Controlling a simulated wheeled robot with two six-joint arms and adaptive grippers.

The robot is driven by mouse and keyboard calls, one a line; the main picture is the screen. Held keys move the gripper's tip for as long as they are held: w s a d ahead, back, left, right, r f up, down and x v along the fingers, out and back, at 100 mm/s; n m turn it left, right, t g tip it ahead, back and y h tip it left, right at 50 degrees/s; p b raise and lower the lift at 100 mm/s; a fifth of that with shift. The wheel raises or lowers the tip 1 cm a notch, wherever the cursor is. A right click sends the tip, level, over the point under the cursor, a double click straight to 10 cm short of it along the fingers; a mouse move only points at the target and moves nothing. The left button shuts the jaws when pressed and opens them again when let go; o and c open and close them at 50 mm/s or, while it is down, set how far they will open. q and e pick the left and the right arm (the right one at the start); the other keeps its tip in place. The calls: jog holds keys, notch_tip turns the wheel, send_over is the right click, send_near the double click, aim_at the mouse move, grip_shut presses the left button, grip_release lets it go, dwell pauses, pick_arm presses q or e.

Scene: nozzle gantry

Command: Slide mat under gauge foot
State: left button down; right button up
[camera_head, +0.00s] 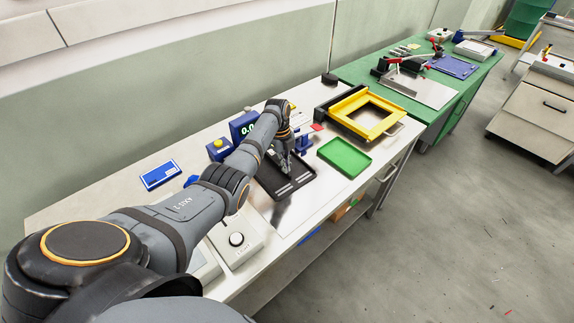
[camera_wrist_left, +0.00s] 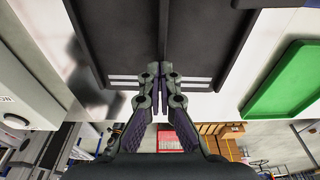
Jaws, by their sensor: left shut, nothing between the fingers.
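The black mat (camera_head: 293,187) lies on the white bench top, with pale stripes along its near edge. In the left wrist view the dark mat (camera_wrist_left: 115,40) fills the upper middle. My left gripper (camera_head: 285,170) reaches down over the mat; in the left wrist view its fingertips (camera_wrist_left: 160,78) are together near the striped edge, with nothing between them. I cannot tell whether they touch the mat. A blue gauge display (camera_head: 243,125) stands behind my forearm. I cannot make out the gauge foot; my arm and gripper cover part of that area. My right gripper is not in view.
A green tray (camera_head: 344,158) lies right of the mat, and a yellow frame (camera_head: 378,122) stands beyond it. A blue label plate (camera_head: 160,175) lies at the left. Bench is bare in front of the mat.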

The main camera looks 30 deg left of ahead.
pick_arm(q)
jog(key=shift+w+r, duration=0.1)
jog(key=shift+r, duration=0.15)
notch_tip(320, 180, up, 12)
jog(key=a, duration=0.2)
jog(key=shift+w, duration=0.35)
jog(key=shift+f, duration=0.2)
dwell(0.3)
